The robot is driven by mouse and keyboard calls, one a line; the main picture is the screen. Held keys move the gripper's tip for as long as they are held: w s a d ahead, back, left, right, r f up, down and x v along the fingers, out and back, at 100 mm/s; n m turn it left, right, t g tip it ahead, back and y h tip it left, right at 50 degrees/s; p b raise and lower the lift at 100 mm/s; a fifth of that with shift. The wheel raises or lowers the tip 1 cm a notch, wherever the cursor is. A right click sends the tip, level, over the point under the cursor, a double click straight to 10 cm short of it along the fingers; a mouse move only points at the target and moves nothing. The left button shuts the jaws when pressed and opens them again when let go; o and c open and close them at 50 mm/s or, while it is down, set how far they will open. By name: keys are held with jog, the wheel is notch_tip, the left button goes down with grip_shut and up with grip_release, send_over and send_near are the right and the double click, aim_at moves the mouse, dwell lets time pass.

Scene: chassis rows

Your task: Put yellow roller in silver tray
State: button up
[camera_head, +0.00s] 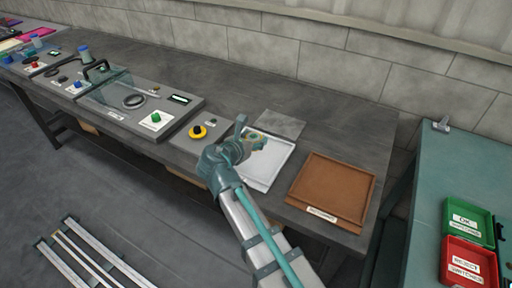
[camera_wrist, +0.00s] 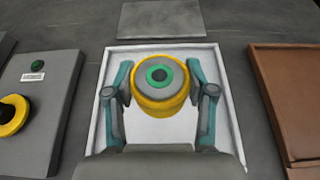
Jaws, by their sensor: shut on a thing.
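The yellow roller (camera_wrist: 160,88) is a short cylinder with a grey top and a green ring around a dark centre. My gripper (camera_wrist: 161,92) is shut on it, one finger on each side, in the wrist view. In the head view my gripper (camera_head: 246,146) is over the silver tray (camera_head: 258,174), and the roller is mostly hidden behind the fingers. The tray is pale with a low rim, and it also shows below the roller in the wrist view (camera_wrist: 106,62). I cannot tell whether the roller touches the tray floor.
A brown tray (camera_head: 330,190) stands just right of the silver tray. A grey panel with a yellow-and-black knob (camera_head: 198,131) is to the left. A flat grey plate (camera_head: 278,123) lies behind. Green (camera_head: 468,220) and red (camera_head: 468,262) bins sit on the teal table at right.

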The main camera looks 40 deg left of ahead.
aim_at(256, 154)
jog(key=shift+w+f, duration=0.5)
jog(key=shift+f, duration=0.1)
jog(key=shift+w+f, duration=0.2)
jog(key=shift+f, duration=1.55)
jog(key=shift+f, duration=0.1)
jog(key=o, duration=1.3)
jog(key=shift+o, duration=0.2)
jog(key=v, duration=1.2)
jog(key=shift+a, duration=0.1)
